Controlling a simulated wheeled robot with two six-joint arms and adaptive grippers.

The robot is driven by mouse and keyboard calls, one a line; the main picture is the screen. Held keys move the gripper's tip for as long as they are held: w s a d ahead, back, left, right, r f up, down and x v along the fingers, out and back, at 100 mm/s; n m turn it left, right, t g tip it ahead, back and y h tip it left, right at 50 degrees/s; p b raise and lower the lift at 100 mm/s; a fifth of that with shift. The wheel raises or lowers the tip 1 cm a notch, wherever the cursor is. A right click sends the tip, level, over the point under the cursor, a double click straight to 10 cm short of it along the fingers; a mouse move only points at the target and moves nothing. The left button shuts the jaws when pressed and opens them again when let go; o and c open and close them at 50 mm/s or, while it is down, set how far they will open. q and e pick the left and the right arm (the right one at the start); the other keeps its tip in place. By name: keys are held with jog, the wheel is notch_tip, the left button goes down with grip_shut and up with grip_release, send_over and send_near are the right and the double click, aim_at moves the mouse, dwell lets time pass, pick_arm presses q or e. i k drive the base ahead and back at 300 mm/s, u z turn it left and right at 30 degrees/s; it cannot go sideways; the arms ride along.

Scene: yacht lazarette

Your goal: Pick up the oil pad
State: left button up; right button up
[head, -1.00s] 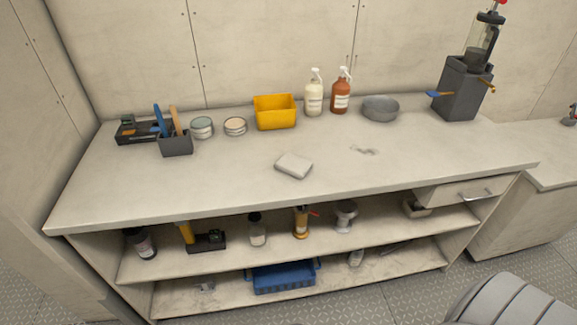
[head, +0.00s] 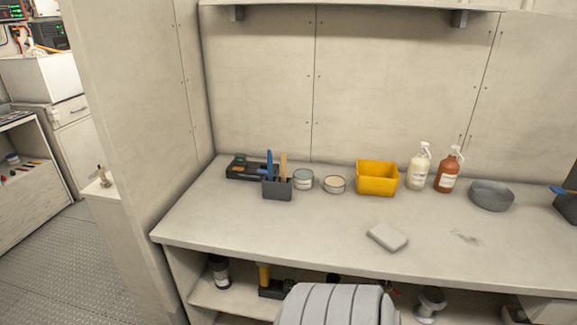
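A light grey, flat rectangular pad (head: 387,237), which looks like the oil pad, lies on the bare middle of the workbench top (head: 300,228) in the head view. Nothing covers it and nothing touches it. Neither of my grippers shows in the head view, so I cannot see their state.
Along the bench's back stand a dark holder with tools (head: 277,188), two round tins, a yellow bin (head: 377,178), two pump bottles (head: 447,171) and a grey bowl (head: 491,195). A wall panel bounds the bench's left end. Shelves below hold items.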

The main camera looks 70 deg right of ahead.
aim_at(388, 237)
jog(key=u, duration=0.75)
jog(key=k, duration=2.8)
jog(key=z, duration=0.95)
